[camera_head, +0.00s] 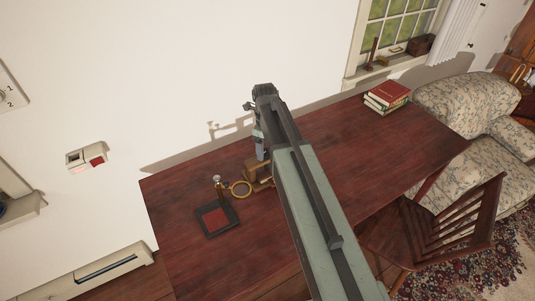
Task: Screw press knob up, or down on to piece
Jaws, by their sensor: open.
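My gripper (260,155) hangs at the end of my extended arm over the back part of the desk, with its fingers pointing down. It is open; no object shows between its fingers. Directly below it stands a small brown wooden frame (256,171), which seems to be the press. My arm and gripper cover part of this frame. I cannot make out the press knob or any piece under it, and cannot tell whether the fingers touch it.
The dark red desk (340,130) is mostly clear to the right. Left of the frame are a brass ring lens (241,189) and a black stand with a red pad (215,221). Books (387,95) lie at the far right corner. A wooden chair (445,235) stands in front.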

